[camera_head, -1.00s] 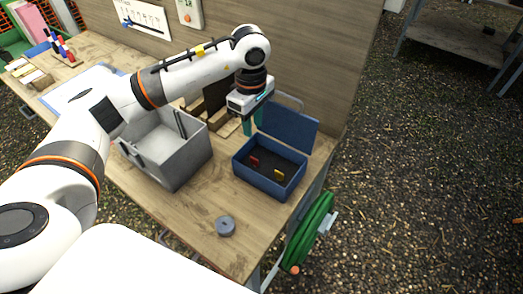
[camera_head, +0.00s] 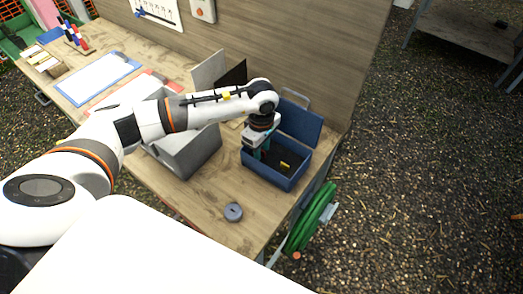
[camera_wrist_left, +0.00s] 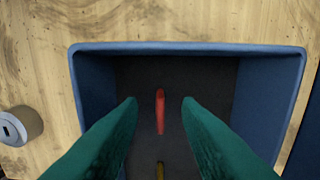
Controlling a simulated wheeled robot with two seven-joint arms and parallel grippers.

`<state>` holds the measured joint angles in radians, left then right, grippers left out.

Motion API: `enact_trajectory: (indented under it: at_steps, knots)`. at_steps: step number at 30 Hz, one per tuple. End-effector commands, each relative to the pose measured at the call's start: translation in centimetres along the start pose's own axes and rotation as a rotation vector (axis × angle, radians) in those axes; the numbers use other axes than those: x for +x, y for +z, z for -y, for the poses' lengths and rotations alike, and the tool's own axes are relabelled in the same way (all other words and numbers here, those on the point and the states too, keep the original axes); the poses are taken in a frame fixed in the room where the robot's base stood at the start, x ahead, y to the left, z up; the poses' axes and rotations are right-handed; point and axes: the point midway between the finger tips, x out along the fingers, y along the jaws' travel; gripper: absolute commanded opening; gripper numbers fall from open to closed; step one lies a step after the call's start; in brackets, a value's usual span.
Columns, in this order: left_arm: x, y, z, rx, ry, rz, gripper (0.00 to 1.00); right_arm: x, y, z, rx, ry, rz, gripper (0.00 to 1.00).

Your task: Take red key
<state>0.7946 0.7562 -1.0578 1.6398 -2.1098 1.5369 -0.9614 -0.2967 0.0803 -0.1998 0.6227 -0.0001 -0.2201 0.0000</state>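The red key (camera_wrist_left: 160,110) lies on the dark floor of the open blue box (camera_head: 274,177). In the left wrist view it sits between the two green fingertips of my left gripper (camera_wrist_left: 160,101), with a gap on each side. My left gripper is open and reaches down over the box in the head view (camera_head: 259,152), where it hides the red key. A yellow key (camera_head: 284,165) lies in the same box; its end also shows low in the left wrist view (camera_wrist_left: 160,170). My right gripper is not in view.
The blue box's lid (camera_head: 300,123) stands open at the back. A grey bin (camera_head: 188,155) is left of the box, under my arm. A small grey round object (camera_head: 233,212) lies on the table in front. A green hose (camera_head: 312,217) hangs at the table's right end.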

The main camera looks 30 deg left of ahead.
Motion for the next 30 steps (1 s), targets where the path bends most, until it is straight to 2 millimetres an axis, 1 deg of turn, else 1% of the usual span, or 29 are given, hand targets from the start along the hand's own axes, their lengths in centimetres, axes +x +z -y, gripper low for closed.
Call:
enact_trajectory:
  at_steps: [4,5,10,11,20,23,26,30]
  knots:
    - [0.0,0.0,0.0,0.001,0.0,0.0,0.31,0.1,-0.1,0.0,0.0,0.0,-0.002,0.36]
    - [0.0,0.0,0.0,0.001,0.0,0.0,0.29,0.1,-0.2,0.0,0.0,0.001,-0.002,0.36]
    - [0.0,0.0,0.0,0.001,0.0,0.0,0.01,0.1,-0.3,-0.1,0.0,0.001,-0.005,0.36]
    - [0.0,0.0,0.0,0.001,0.0,0.0,0.0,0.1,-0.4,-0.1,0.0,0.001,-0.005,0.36]
    - [-0.1,0.0,0.0,0.001,0.0,0.0,0.0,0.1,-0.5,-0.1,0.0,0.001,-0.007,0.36]
    - [-0.6,0.0,0.1,0.001,-0.002,0.0,0.0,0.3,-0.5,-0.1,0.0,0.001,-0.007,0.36]
    - [-1.9,0.0,0.1,0.002,-0.005,0.0,0.0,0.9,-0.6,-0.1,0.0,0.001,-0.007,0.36]
    - [-4.8,0.0,0.1,0.002,-0.006,0.001,0.0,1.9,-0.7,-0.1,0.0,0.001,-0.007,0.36]
